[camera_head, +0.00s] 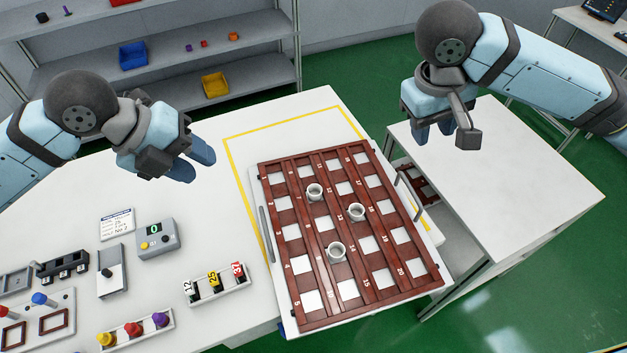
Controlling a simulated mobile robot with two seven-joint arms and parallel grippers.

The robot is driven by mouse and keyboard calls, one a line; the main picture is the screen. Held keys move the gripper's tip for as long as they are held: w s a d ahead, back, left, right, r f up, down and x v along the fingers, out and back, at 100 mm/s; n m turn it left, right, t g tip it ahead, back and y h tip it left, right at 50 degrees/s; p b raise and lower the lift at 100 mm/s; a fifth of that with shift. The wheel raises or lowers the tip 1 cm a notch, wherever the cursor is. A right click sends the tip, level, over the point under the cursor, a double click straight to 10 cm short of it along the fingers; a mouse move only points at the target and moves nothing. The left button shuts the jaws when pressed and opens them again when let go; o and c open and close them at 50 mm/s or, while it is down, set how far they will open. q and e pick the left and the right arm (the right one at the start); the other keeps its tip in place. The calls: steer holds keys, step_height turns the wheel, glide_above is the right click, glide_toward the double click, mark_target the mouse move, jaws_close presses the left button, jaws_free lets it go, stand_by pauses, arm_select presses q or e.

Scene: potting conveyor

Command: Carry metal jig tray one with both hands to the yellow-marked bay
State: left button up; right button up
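The jig tray (290,290) is a pale plate with a reddish-brown numbered grid and white square openings. My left gripper (194,161) is open and empty, up and left of the tray. My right gripper (434,130) is open and empty, above the right handle's side.
A white side table (510,170) stands to the right, with another brown grid (424,184) low beside it. A control box (158,238), a numbered rack (218,286) and coloured knobs (134,329) occupy the table's left. Shelves (160,85) stand behind.

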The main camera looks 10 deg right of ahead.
step_height(320, 180, up, 10)
steer(key=a, duration=0.1)
steer(key=shift+a+r, duration=0.2)
steer(key=shift+a, duration=0.2)
steer(key=shift+s, duration=0.1)
stand_by(0.4)
